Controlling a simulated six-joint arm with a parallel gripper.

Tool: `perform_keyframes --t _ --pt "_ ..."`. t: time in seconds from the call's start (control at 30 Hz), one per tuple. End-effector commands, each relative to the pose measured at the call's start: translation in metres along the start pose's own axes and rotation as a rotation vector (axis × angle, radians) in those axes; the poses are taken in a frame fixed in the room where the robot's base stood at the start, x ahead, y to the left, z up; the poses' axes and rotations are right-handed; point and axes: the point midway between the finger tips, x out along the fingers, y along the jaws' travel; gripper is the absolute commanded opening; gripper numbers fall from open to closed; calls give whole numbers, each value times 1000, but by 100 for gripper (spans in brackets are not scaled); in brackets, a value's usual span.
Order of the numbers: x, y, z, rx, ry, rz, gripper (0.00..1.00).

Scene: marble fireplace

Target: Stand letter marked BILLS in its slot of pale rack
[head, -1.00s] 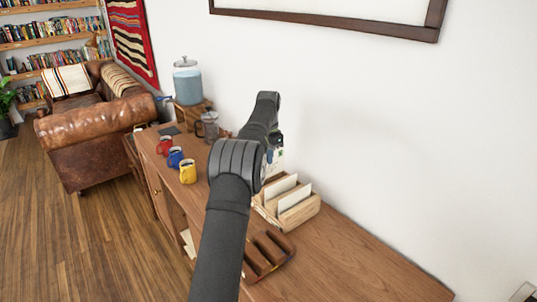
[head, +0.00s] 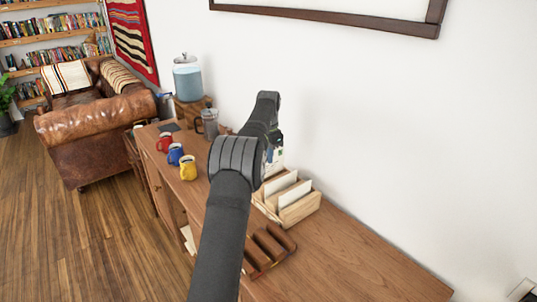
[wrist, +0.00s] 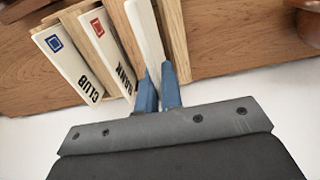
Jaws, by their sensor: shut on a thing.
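My gripper (wrist: 159,84) has blue fingertips and is shut on a plain white letter (wrist: 145,32). The letter's marking is turned away, so I cannot read it. In the wrist view the held letter lies between two slats of the pale wooden rack (wrist: 176,38), at the rack's right end. I cannot tell whether its lower edge touches the rack's floor. A letter marked CLUB (wrist: 66,62) with a blue stamp and one that seems to read BANK (wrist: 104,48), with a red stamp, stand in the other slots. The pale rack (head: 300,210) shows in the head view; my arm hides the gripper there.
A dark brown rack (head: 266,250) stands in front of the pale rack on the wooden sideboard (head: 350,262). Red, blue and yellow mugs (head: 188,170), a coffee press (head: 208,124) and a glass dispenser (head: 188,80) stand farther back. The white wall is close behind. The sideboard's right end is clear.

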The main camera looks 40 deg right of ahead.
Motion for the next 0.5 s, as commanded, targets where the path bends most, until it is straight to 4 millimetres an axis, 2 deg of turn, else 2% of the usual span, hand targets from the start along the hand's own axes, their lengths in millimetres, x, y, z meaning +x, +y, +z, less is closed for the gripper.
perform_keyframes --t 0.5 --pt "8 0 0 0 0 0 0"
